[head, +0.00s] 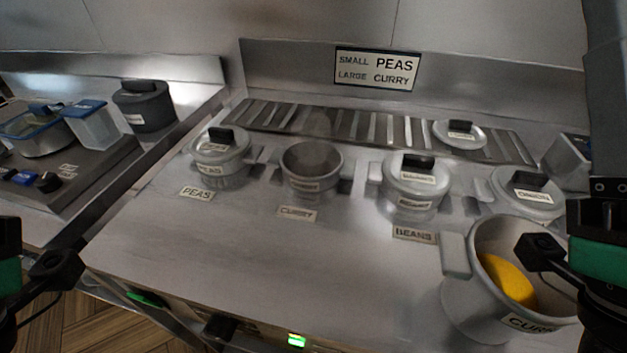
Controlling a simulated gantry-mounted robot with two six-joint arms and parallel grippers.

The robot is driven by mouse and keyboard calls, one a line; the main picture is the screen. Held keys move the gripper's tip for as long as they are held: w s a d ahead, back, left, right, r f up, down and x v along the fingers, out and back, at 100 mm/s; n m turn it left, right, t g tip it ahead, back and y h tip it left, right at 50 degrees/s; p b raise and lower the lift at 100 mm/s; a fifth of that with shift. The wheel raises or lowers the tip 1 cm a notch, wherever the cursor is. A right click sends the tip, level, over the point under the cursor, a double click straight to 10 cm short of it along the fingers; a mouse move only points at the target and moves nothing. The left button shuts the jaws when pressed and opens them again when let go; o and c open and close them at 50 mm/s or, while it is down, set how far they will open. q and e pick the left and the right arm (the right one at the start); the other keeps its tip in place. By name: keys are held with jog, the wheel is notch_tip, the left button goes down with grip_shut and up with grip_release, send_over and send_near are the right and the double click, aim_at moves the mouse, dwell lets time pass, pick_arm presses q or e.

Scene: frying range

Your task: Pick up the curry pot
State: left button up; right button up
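A grey pot labelled CURRY (460,310) with yellow food inside is at the lower right of the head view. It looks large and close, slightly tilted and raised above the counter. My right gripper (560,262) is at its right side, and the pot appears held there, though the fingers are hidden. Its left handle (455,256) is free. An uncovered round well or pot (312,165) stands behind the counter's CURRY label (298,213), with faint steam above.
Lidded pots for peas (220,150), beans (412,185) and a further one (524,192) sit on the counter. A loose lid (460,133) lies on the slotted rack (350,125). A sign (376,68) reads small peas, large curry. The front left counter is clear.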

dwell(0.3)
jog(key=o, duration=0.3)
